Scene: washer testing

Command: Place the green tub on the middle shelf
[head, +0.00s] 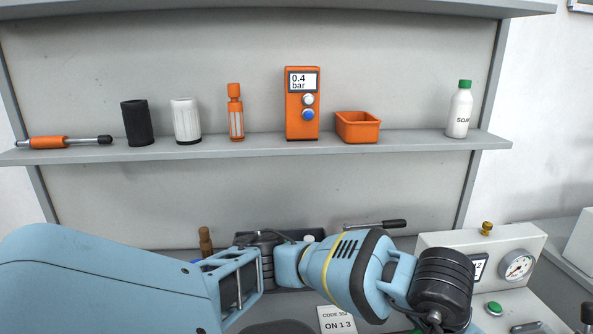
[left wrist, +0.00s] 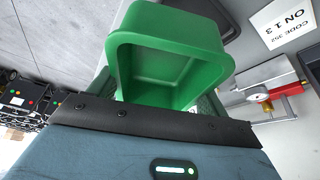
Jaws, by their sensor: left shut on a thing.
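The green tub (left wrist: 170,58) fills the middle of the left wrist view, its open top facing the camera. My left gripper (left wrist: 160,112) is shut on it; the fingertips are mostly hidden by the tub and the dark gripper edge. In the head view my left arm comes in from the left and crosses low in front of the shelving. The tub and the gripper's jaws cannot be made out there. The grey shelf (head: 255,145) between the upper board and the worktop runs across the head view. My right gripper is not in view.
On that shelf stand a screwdriver-like tool (head: 65,142), a black cup (head: 137,123), a white cup (head: 186,120), an orange bottle (head: 236,113), an orange meter (head: 302,103), an orange tub (head: 358,127) and a soap bottle (head: 459,110). Free room lies between orange tub and soap. A gauge box (head: 440,245) stands lower right.

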